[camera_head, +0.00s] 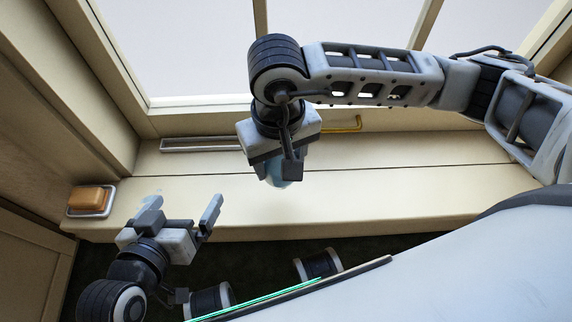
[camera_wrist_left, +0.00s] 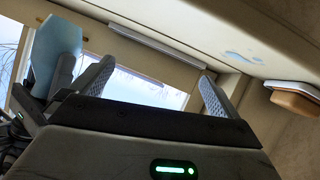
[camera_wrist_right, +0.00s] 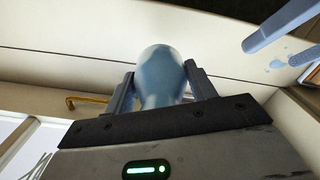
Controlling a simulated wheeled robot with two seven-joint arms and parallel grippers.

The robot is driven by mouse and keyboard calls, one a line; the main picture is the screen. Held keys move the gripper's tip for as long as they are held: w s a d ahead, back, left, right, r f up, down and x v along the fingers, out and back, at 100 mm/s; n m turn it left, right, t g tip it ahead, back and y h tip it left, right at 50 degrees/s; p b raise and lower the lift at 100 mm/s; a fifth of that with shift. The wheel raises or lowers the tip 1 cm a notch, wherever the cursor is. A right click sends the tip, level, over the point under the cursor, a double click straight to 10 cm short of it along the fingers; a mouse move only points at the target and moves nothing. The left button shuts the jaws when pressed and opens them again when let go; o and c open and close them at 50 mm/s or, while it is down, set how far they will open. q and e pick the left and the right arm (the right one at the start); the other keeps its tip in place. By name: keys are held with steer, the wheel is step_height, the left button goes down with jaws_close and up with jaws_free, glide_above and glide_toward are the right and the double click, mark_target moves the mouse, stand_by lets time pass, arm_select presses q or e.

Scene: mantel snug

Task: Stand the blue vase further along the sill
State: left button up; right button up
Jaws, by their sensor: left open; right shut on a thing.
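The blue vase (camera_wrist_right: 160,75) is between the two fingers of my right gripper (camera_wrist_right: 160,88) in the right wrist view. In the head view my right gripper (camera_head: 280,168) is over the middle of the sill (camera_head: 360,180), and only a bit of the vase (camera_head: 285,182) shows below it. The vase (camera_wrist_left: 57,50) also shows in the left wrist view. I cannot tell whether its base touches the sill. My left gripper (camera_head: 182,208) is open and empty at the sill's front edge, left of the vase and apart from it.
A pale blue patch (camera_head: 152,197) marks the sill near my left gripper. A tan block in a grey dish (camera_head: 92,212) is at the sill's left end. A slotted metal strip (camera_head: 195,144) and a brass handle (camera_head: 347,125) are by the window. The sill's right part looks clear.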

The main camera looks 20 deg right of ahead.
steer(key=shift+w+d+f, duration=0.5)
steer(key=shift+f, duration=0.3)
arm_select(q)
steer(key=shift+w+d+r+t+b, duration=0.15)
steer(key=shift+r+t+b, duration=0.2)
steer(key=shift+b, duration=0.25)
arm_select(e)
step_height(320, 180, down, 3)
steer(key=shift+w+d+f, duration=0.15)
steer(key=shift+f, duration=0.05)
arm_select(q)
steer(key=shift+d+r, duration=0.1)
steer(key=shift+r, duration=0.2)
steer(key=shift+f, duration=0.2)
arm_select(e)
steer(key=shift+f, duration=0.2)
arm_select(q)
steer(key=shift+r, duration=0.2)
arm_select(e)
steer(key=o, duration=1.1)
